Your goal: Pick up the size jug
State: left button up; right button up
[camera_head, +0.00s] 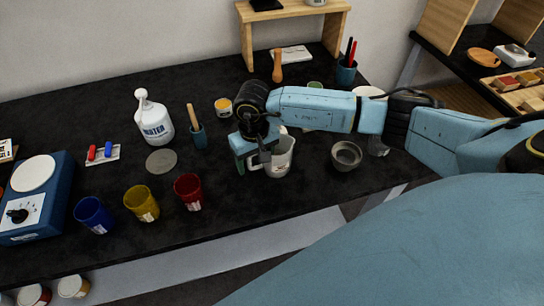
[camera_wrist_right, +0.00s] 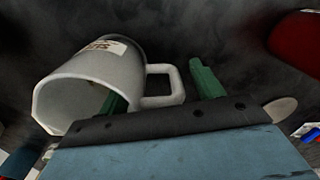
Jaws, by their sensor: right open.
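The size jug (camera_head: 279,163) is a pale grey-white jug with a label and a side handle. It stands on the black worktop, partly hidden behind my right gripper (camera_head: 254,160). In the right wrist view the jug (camera_wrist_right: 90,75) shows at the left, its mouth towards the camera. My right gripper (camera_wrist_right: 158,92) is open, with green fingers. The jug's handle (camera_wrist_right: 158,70) lies between the fingers. One finger shows at the jug's mouth, apparently inside it; the other is outside the handle. Contact cannot be told. My left gripper is not in view.
A grey bowl (camera_head: 346,156) stands right of the jug. Left are a red cup (camera_head: 188,191), a yellow cup (camera_head: 141,203), a blue cup (camera_head: 94,214), a white bottle (camera_head: 155,122) and a blue pot with a wooden handle (camera_head: 198,137). A wooden shelf (camera_head: 295,11) stands behind.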

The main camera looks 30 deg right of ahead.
jog(key=shift+c, duration=0.4)
jog(key=c, duration=1.2)
jog(key=shift+r, duration=0.2)
jog(key=shift+r+b, duration=0.3)
jog(key=shift+r, duration=4.55)
